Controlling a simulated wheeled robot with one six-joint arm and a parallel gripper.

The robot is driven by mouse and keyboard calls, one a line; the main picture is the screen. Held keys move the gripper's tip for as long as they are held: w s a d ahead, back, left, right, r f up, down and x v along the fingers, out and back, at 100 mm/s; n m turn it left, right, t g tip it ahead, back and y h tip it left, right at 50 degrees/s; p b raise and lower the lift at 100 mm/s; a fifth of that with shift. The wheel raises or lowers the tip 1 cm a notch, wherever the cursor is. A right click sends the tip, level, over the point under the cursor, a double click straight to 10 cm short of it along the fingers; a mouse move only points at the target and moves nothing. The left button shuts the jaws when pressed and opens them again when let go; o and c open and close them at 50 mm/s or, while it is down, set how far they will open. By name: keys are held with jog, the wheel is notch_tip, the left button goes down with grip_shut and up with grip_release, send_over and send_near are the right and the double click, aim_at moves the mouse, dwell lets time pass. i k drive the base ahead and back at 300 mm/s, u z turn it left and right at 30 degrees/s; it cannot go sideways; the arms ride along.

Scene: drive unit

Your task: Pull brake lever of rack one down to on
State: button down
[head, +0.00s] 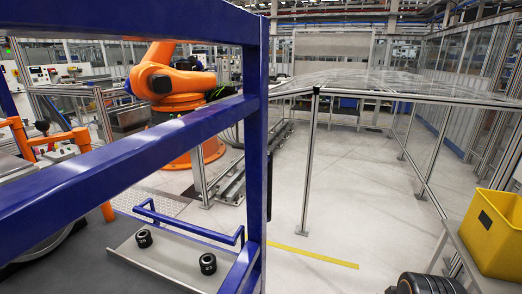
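A large blue frame (255,150) stands very close in the head view, with an upright post and long bars running to the left. It may be rack one; no label shows. Low behind it is a blue bent-tube handle (187,226) above a grey plate (165,262). Two short black cylinders stand on this plate, a left one (144,238) and a right one (208,263). I cannot make out a brake lever or its on mark. My gripper is not in view.
An orange industrial robot (170,85) stands behind the blue frame. A yellow bin (495,232) sits on a bench at right, near black ribbed round parts (430,284). A clear-panelled enclosure (400,88) stands behind. Grey floor (340,205) is open in the middle, with a yellow line (312,255).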

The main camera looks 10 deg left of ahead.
aim_at(50, 145)
jog(key=i, duration=3.25)
jog(key=u, duration=2.9)
jog(key=i, duration=4.35)
jog(key=u, duration=0.05)
